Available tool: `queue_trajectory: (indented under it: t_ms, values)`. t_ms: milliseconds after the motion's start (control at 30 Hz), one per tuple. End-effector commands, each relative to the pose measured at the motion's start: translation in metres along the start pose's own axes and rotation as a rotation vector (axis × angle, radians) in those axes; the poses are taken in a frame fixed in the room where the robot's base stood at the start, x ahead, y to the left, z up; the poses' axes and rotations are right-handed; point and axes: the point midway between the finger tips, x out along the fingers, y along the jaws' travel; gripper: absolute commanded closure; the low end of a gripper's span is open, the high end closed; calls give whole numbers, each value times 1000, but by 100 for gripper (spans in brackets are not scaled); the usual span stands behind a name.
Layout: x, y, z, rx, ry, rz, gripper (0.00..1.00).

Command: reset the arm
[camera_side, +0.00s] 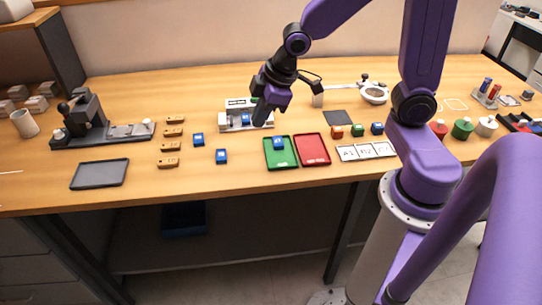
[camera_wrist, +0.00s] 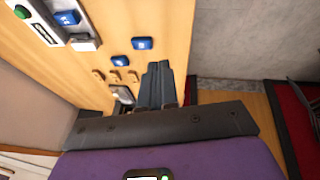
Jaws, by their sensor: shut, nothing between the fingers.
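My gripper (camera_side: 262,112) is shut and empty. It hangs in the air in front of the laser marker station (camera_side: 236,121), above the table. In the wrist view its closed fingers (camera_wrist: 158,84) show above the dark palm bar. A blue block (camera_side: 246,119) sits in the marker station, and this block also shows in the wrist view (camera_wrist: 67,18). Another blue block (camera_side: 278,143) lies on the green tray (camera_side: 282,160). Two more blue blocks (camera_side: 198,140) (camera_side: 221,156) lie on the table left of the tray.
A red tray (camera_side: 313,149) lies right of the green one. White lettered cards (camera_side: 366,151) and coloured blocks (camera_side: 337,131) are further right. Tan tags (camera_side: 169,161), a grey tray (camera_side: 100,174) and a dark machine (camera_side: 88,111) stand left. Bare tabletop (camera_side: 230,185) shows near the front edge.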

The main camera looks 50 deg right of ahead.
Motion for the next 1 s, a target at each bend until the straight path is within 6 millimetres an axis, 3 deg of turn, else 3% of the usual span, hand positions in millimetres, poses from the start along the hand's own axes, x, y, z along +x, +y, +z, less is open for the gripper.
queue_trajectory:
  t_ms: [33, 200, 400, 600, 1000]
  values:
    - [-11, -24, 6, -23, -19, -33, 100]
    - [-44, -90, 41, -85, -115, -130, 100]
    - [-75, -135, 88, -157, -223, -201, 100]
    - [-88, -149, 111, -190, -275, -224, 100]
    - [-88, -150, 112, -192, -279, -225, 100]
